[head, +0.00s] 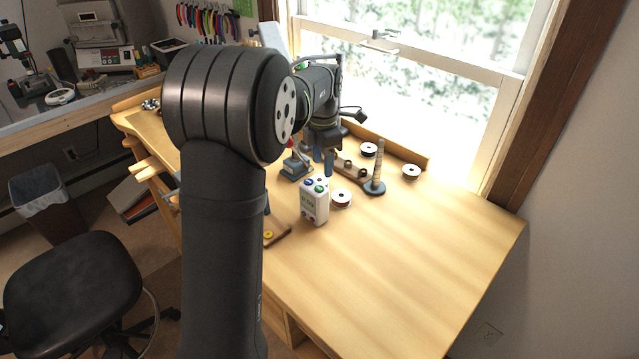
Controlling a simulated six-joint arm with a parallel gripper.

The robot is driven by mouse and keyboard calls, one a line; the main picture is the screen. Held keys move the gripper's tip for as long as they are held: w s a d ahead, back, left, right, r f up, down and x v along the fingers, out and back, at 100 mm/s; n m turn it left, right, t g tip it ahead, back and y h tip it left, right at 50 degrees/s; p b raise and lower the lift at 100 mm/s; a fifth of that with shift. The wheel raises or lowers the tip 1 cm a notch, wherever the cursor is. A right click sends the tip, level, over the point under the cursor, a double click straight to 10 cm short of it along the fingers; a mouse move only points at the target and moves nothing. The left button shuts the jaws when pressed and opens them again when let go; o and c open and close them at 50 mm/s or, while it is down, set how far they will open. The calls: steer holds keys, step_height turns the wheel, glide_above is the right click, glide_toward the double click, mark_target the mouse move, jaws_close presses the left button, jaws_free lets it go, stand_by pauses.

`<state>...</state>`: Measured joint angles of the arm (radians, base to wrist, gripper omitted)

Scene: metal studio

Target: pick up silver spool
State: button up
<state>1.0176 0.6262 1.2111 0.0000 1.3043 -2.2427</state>
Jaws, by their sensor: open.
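Several small spools lie on the wooden workbench (420,250) in the head view. One spool (369,149) is near the window ledge, one spool (411,171) is farther right, and one spool (341,197) is nearer, beside a white device. All have pale rims and dark centres; I cannot tell which is silver. My gripper (323,159) points down over the bench, left of the spools, with its blue fingers apart. No spool shows between the fingers. My arm hides part of the bench on the left.
A tapered upright post on a dark base (374,189) stands among the spools. A wooden holder (346,172) is left of it. The white device (315,203) with coloured knobs and a blue-grey block (295,168) are near my gripper. The bench's front right is clear.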

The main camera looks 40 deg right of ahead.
step_height(320, 180, down, 5)
steer(key=shift+w+f, duration=0.1)
steer(key=shift+c, duration=0.4)
steer(key=c, duration=0.6)
steer(key=shift+o, duration=0.2)
